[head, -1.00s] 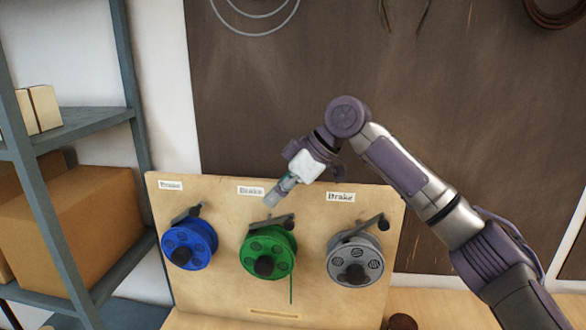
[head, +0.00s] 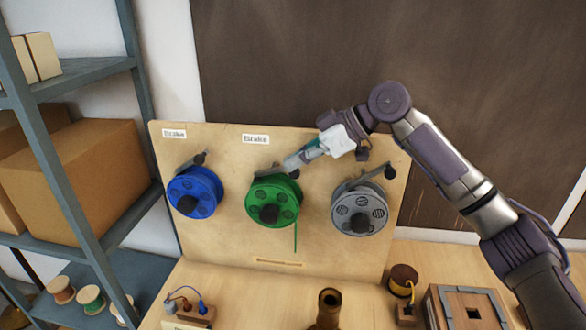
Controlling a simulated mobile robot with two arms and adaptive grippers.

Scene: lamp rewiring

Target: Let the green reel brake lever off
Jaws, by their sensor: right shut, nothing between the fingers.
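The green reel (head: 262,212) is mounted on the wooden board, in the middle of three reels, with a green strand hanging from it. Its dark brake lever (head: 264,172) lies across the top of the reel, its left end over the rim. My right gripper (head: 288,163) is shut and empty, its tip just above the lever's right part. The tip overlaps the lever in the picture; I cannot tell whether they touch. The gripper partly hides the lever's right end. My left gripper is out of view.
A blue reel (head: 184,186) and a grey reel (head: 345,212), each with a brake lever, flank the green one on the board (head: 220,245). Below are a brown bottle-like object (head: 328,305), a wooden box (head: 465,305) and a small spool (head: 404,276). Shelving (head: 75,205) stands left.

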